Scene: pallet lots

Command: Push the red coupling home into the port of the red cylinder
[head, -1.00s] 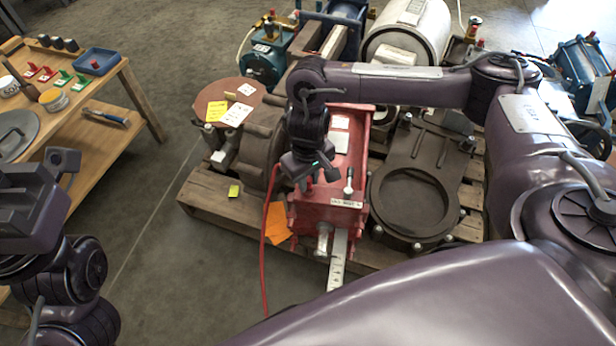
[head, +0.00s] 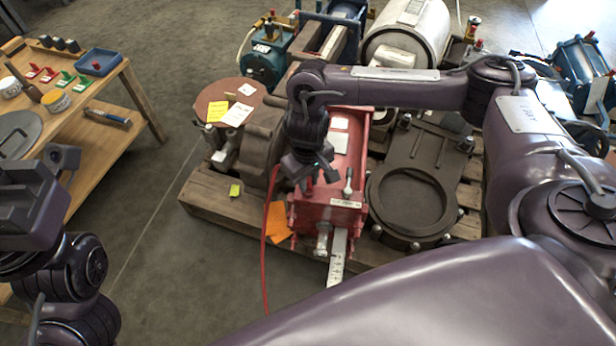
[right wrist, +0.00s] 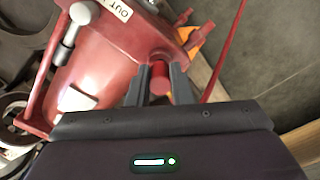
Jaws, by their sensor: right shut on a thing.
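The red cylinder (head: 352,155) is a boxy red unit on the pallet, with a pale label and a grey valve handle on its near end. It also fills the upper left of the right wrist view (right wrist: 110,60). My right gripper (head: 307,178) is over its near left corner, pointing down. In the right wrist view its two fingers (right wrist: 160,88) are shut on the red coupling (right wrist: 160,80). The coupling's far end is against or just in front of the red body; the port is hidden, so I cannot tell how deep it sits. My left gripper (head: 62,158) is at the left, its jaws unclear.
A red hose (head: 265,260) hangs to the floor left of the cylinder. A brown flanged unit (head: 245,135) stands close on the left, a dark round-flanged plate (head: 415,205) on the right. A wooden bench (head: 140,90) is at the left. The floor between is clear.

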